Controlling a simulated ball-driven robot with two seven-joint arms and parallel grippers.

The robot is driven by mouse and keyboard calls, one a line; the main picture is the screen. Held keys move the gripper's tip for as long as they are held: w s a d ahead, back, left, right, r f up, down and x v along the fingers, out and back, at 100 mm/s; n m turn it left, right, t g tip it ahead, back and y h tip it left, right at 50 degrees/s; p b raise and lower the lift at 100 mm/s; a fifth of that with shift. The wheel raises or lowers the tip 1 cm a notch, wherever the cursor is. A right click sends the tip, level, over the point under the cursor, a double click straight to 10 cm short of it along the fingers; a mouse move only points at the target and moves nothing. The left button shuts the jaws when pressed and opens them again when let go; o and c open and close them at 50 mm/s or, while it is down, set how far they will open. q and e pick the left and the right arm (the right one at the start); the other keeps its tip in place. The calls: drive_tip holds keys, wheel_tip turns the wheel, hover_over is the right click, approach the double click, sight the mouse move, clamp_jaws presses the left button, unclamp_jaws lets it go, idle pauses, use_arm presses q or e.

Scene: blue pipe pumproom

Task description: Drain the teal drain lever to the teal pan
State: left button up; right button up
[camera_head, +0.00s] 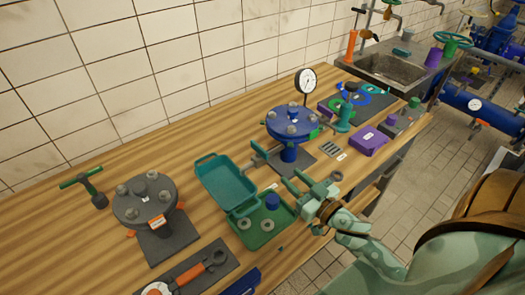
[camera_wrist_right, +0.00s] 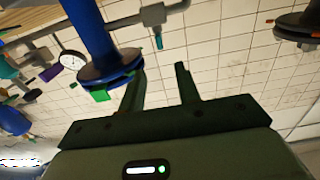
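The teal pan (camera_head: 213,181) lies on the workbench left of the blue flanged pipe stand (camera_head: 292,125), its near end meeting a green tray. A grey drain pipe (camera_head: 259,157) sticks out from the stand toward the pan. In the right wrist view this grey pipe (camera_wrist_right: 152,15) carries a small teal piece (camera_wrist_right: 158,42), apparently the drain lever; I cannot make out its setting. My right gripper (camera_head: 291,179) is open and empty, right of the pan and in front of the stand. Its parted fingers show in the wrist view (camera_wrist_right: 160,88). My left gripper is out of view.
The green tray (camera_head: 267,240) holds a blue cap and rings. A dark flanged stand (camera_head: 145,200) and a wrench (camera_head: 200,272) are at left. A gauge (camera_head: 306,80) rises behind the blue stand. A purple box (camera_head: 368,140) is at right. Bare wood lies behind the pan.

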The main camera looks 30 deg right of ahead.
sight(268, 156)
drive_tip(key=w, duration=0.9)
drive_tip(key=w+a+b, duration=0.1)
drive_tip(key=w, duration=0.4)
drive_tip(key=shift+w+a, duration=0.1)
drive_tip(key=shift+w, duration=0.1)
clamp_jaws()
